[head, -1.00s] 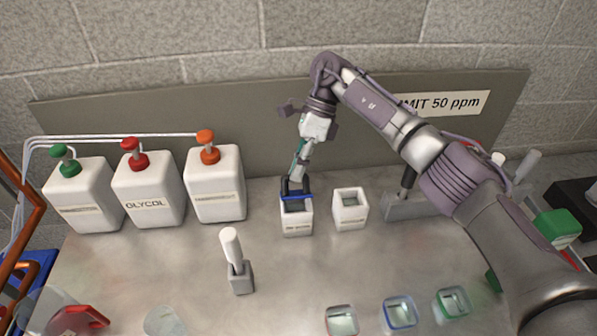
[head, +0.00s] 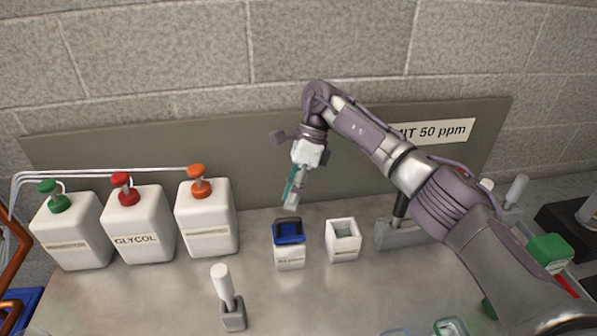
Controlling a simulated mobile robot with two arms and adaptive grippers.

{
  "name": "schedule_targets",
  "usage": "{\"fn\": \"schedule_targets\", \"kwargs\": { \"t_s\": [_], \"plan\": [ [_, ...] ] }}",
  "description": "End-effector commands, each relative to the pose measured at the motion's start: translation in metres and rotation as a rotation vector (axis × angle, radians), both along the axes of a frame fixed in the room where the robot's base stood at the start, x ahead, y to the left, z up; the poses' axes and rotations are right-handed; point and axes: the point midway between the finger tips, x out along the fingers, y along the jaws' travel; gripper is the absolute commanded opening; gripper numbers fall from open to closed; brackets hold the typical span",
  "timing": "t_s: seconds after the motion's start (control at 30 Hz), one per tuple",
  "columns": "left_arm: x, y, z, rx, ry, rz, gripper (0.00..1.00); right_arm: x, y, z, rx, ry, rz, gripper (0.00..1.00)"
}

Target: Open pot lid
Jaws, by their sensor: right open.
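A small white pot (head: 290,257) with a label stands on the bench near the middle of the head view. Its blue lid (head: 289,231) shows across the top of the pot, with a darker part toward the back; I cannot tell for sure whether it sits fully flat. My right gripper (head: 292,200) is open and empty, pointing down just above and behind the lid, with a small gap between them. One finger partly hides the other. My left gripper is not in view.
A second white pot (head: 343,240), open on top, stands just right. Three white jugs with pumps, one marked glycol (head: 138,226), stand left. A grey stand with a white handle (head: 228,300) is in front. A grey block (head: 398,234) stands right. A dark panel is behind.

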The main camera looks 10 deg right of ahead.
Motion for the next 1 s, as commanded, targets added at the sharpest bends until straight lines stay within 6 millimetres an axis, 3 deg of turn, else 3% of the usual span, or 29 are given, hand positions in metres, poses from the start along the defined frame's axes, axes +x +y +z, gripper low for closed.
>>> {"fn": "schedule_targets", "kwargs": {
  "t_s": [0.4, 1.0],
  "plan": [
    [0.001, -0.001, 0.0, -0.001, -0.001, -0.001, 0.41, 0.032, -0.031, 0.073, 0.0, -0.002, -0.003, 0.41],
    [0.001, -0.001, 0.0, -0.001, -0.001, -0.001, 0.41, 0.04, -0.041, 0.091, 0.001, 0.0, 0.0, 0.41]
  ]
}}
